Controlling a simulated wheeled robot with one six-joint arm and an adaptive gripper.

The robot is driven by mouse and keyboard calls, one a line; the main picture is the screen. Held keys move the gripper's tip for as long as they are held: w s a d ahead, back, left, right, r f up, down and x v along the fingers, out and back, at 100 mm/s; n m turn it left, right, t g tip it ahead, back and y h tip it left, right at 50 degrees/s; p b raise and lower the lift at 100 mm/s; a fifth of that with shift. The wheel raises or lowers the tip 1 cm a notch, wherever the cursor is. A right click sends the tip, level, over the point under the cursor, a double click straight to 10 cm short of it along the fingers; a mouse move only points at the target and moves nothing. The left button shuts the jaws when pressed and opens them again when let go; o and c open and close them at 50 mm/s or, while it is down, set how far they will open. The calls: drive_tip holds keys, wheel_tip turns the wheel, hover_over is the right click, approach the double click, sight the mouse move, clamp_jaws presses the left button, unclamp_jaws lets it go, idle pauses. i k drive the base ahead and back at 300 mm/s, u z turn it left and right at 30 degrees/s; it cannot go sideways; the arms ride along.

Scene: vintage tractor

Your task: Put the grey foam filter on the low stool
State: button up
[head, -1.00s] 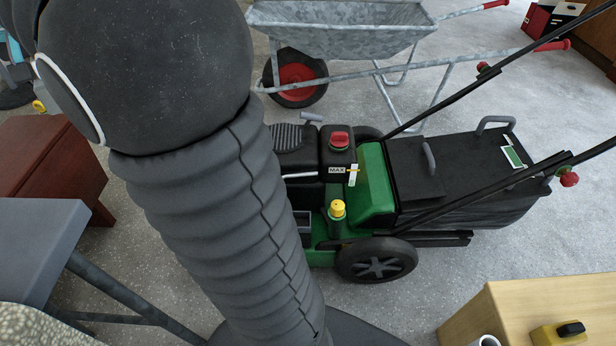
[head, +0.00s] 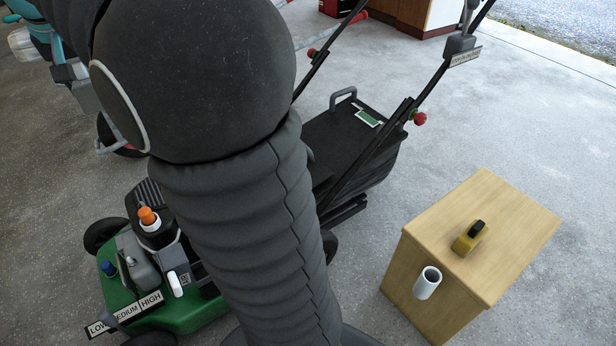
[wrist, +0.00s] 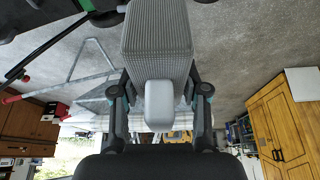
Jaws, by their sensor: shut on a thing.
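In the wrist view my gripper (wrist: 160,90) is shut on a grey ribbed block with a pale rounded knob, which looks like the grey foam filter (wrist: 157,40). The fingers are on either side of it, and it is held off the floor. In the head view my gripper and the filter are not seen; my dark arm fills the middle. I cannot make out the low stool in the current views.
A green lawn mower (head: 190,312) with a black grass bag (head: 350,150) stands behind my arm. A wooden box (head: 450,270) at right carries a yellow-black device (head: 468,238) and a white tube (head: 428,283). Concrete floor is free at far right. A wooden cupboard (wrist: 282,125) shows in the wrist view.

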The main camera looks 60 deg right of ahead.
sight(507, 205)
drive_tip(key=k, duration=0.55)
drive_tip(key=z, duration=2.6)
